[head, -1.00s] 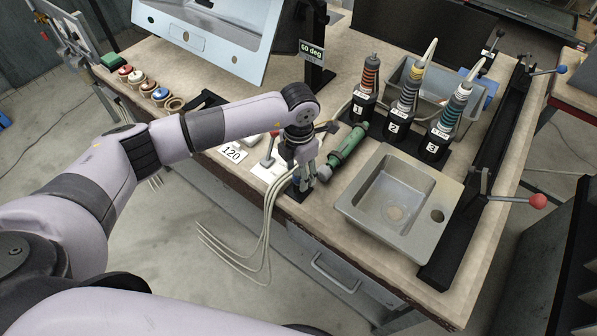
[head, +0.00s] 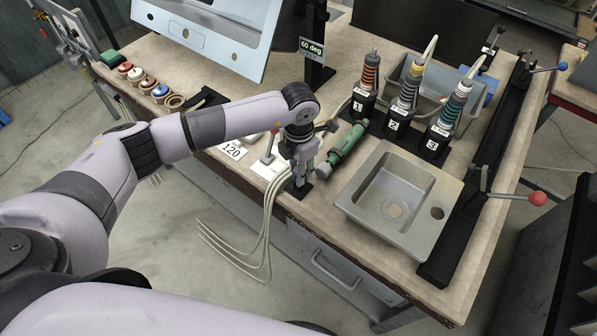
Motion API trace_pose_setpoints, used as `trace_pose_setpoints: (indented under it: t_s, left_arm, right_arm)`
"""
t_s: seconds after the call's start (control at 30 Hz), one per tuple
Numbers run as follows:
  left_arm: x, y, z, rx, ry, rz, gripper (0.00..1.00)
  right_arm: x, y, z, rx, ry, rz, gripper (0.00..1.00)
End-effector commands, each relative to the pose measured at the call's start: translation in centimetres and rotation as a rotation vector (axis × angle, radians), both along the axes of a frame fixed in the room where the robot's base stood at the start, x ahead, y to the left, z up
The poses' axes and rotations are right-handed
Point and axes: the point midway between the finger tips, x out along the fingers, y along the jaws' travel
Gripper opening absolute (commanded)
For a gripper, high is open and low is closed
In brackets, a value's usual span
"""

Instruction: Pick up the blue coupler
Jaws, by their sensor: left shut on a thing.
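My left gripper (head: 302,172) points down near the front edge of the bench, beside the lower end of a green cylinder (head: 350,143). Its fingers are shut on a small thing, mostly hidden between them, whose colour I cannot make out. Pale hoses (head: 268,215) run from just below the fingers over the bench edge. A small round piece with a blue top (head: 160,91) sits in a row of similar pieces at the far left; I cannot tell whether it is the blue coupler. My right gripper is not in view.
A grey sink (head: 375,225) lies right of the gripper. Several numbered black holders, such as number 1 (head: 362,103), stand behind it. A tilted sink panel (head: 215,35) stands at the back left. A black rail (head: 455,245) with a red-knobbed lever (head: 537,199) lines the right.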

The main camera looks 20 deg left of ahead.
Motion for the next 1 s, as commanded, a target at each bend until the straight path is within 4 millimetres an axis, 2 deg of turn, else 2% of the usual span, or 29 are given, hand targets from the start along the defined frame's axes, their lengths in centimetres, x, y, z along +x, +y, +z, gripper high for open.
trace_pose_setpoints:
  t_s: [0.27,0.47,0.57,0.67,1.0]
  left_arm:
    - [0.0,0.0,0.1,-0.001,-0.001,0.0,0.03]
    - [0.1,0.0,1.5,-0.001,-0.004,0.0,0.03]
    - [0.1,0.0,3.0,-0.001,-0.005,-0.001,0.03]
    - [0.2,0.0,5.4,-0.001,-0.008,-0.001,0.03]
    - [0.1,0.0,15.0,-0.001,-0.007,-0.001,0.03]
  right_arm:
    - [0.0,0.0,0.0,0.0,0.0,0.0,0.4]
    - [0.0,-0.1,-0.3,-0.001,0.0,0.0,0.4]
    - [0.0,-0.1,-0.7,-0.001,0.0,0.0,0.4]
    - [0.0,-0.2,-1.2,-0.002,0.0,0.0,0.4]
    - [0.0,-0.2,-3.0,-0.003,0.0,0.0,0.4]
